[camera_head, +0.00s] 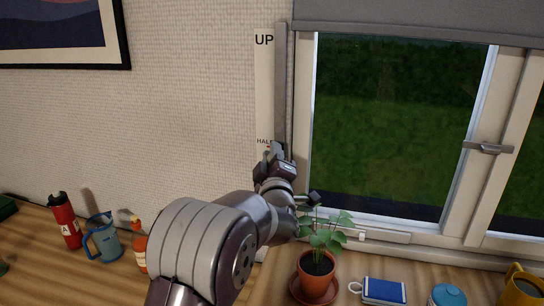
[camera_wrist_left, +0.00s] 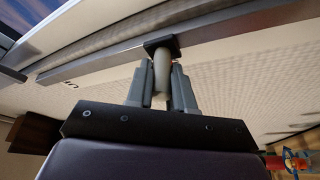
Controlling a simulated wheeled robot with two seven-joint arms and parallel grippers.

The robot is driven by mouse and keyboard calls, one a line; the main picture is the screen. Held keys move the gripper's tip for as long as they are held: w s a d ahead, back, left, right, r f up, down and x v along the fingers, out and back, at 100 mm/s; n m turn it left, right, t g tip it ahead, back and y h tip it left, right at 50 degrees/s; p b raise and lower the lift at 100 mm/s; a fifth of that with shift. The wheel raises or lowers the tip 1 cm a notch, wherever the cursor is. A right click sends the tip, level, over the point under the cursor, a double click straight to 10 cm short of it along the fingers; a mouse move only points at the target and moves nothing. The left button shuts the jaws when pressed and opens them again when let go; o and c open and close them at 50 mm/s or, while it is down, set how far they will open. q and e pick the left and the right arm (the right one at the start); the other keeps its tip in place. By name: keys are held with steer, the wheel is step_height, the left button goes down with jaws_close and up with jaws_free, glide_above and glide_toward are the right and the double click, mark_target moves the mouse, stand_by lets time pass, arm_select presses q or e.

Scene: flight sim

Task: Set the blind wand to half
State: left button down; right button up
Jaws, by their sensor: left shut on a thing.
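The blind wand (camera_wrist_left: 162,72) shows in the left wrist view as a pale, rounded handle on a dark square block, which sits on a long metal rail. My left gripper (camera_wrist_left: 162,88) is shut on this handle, one finger on each side. In the head view, the gripper (camera_head: 272,158) is at the rail (camera_head: 281,80) left of the window, just below the HALF label (camera_head: 264,141) on the pale scale strip (camera_head: 264,90). UP is printed at the strip's top. The gripper hides the handle there. My right gripper is not in view.
A grey blind (camera_head: 420,18) covers only the window's top.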

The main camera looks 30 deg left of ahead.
arm_select(q)
steer(key=c, duration=1.2)
jaws_free()
steer(key=shift+o, duration=1)
steer(key=shift+d, duration=0.15)
steer(key=shift+s+d+f, duration=0.1)
steer(key=shift+s, duration=0.15)
steer(key=b+v, duration=0.2)
steer(key=v, duration=1)
steer(key=shift+b, duration=0.4)
steer(key=shift+d, duration=0.1)
